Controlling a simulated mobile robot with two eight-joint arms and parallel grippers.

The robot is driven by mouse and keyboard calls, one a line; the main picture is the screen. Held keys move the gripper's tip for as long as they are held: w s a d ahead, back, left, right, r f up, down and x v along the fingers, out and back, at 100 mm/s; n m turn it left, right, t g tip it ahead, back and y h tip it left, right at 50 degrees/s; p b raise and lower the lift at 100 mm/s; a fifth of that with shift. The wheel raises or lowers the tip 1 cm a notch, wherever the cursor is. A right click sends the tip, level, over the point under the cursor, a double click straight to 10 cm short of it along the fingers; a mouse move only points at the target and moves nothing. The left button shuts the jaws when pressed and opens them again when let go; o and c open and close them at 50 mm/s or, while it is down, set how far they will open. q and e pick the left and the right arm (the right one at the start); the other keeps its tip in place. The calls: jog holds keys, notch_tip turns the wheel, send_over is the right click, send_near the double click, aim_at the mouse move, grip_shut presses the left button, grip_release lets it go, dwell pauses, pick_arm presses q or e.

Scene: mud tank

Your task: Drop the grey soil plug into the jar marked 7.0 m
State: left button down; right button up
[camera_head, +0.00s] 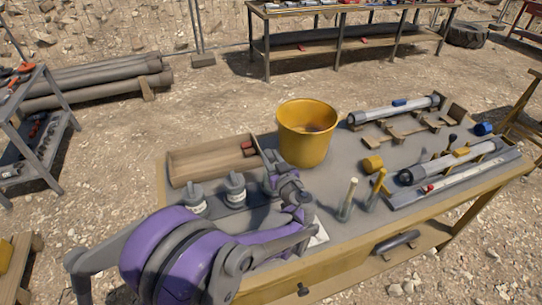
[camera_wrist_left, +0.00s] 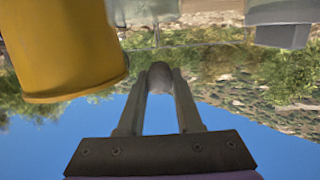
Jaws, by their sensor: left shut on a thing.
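My left gripper (camera_head: 272,160) is over the bench beside the jars, partly hidden by its own purple wrist. In the left wrist view its fingers (camera_wrist_left: 159,85) are shut on the grey soil plug (camera_wrist_left: 159,74), a rounded grey lump held between the tips. The plug cannot be made out in the head view. Jars with pale labels stand in a row: the left one (camera_head: 195,199), the middle one (camera_head: 236,188), and a third (camera_head: 268,187) partly behind my wrist. Their marks are too small to read, so I cannot tell which is 7.0 m. My right gripper is not in view.
A yellow bucket (camera_head: 306,135) stands close to the right of the gripper; it also shows in the left wrist view (camera_wrist_left: 60,50). A wooden tray (camera_head: 212,163) lies behind the jars. Upright tools (camera_head: 347,198) and core tubes (camera_head: 450,163) occupy the right side.

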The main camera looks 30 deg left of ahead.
pick_arm(q)
jog(key=c, duration=0.5)
grip_release()
jog(key=v, duration=1)
jog(key=shift+s+d, duration=0.2)
jog(key=shift+d, duration=0.15)
